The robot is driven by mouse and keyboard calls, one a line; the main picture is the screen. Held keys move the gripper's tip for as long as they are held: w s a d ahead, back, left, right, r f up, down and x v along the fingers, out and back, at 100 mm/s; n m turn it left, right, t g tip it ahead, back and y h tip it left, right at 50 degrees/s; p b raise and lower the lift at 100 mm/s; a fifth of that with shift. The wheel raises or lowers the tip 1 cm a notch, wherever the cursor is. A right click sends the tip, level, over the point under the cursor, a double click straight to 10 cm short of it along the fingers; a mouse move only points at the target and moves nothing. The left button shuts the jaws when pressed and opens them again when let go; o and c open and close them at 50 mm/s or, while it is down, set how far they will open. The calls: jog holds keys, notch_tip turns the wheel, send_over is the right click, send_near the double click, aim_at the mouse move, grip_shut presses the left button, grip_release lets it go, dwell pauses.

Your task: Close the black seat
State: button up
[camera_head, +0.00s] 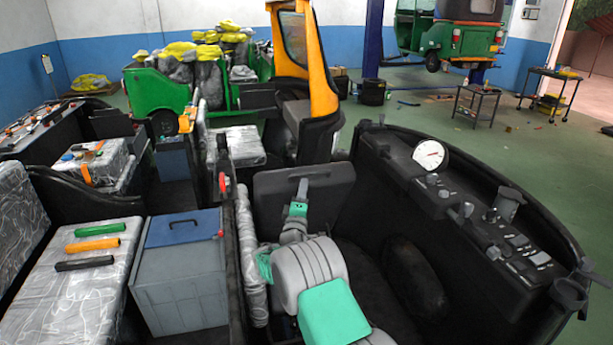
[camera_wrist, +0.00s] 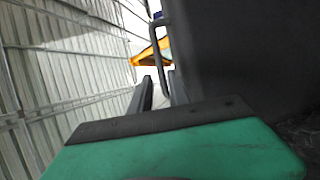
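The black seat (camera_head: 335,187) stands raised in the cab, its broad face towards me, with a handle (camera_head: 316,173) near its top edge. In the wrist view the seat is the dark surface (camera_wrist: 240,50) on the right, and the handle (camera_wrist: 157,48) shows as a thin upright bar. My gripper (camera_head: 300,190) is in front of the seat, close to the handle. In the wrist view my gripper's two fingers (camera_wrist: 161,88) are apart, with the handle just beyond the gap. I cannot tell whether they touch it.
A grey box with a blue lid (camera_head: 180,265) stands at left, beside a wrapped bench (camera_head: 70,305) holding coloured cylinders. A dashboard with a white gauge (camera_head: 430,155) curves along the right. An orange pillar (camera_head: 322,70) rises behind the seat. The cab space around my arm is tight.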

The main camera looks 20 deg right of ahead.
aim_at(307, 174)
jog(key=p+x, duration=0.2)
jog(key=x, duration=0.5)
jog(key=shift+w+d+p, duration=0.25)
jog(key=shift+w+p, duration=0.05)
jog(key=shift+p, duration=0.05)
grip_shut()
jog(key=shift+f, duration=0.1)
dwell(0.9)
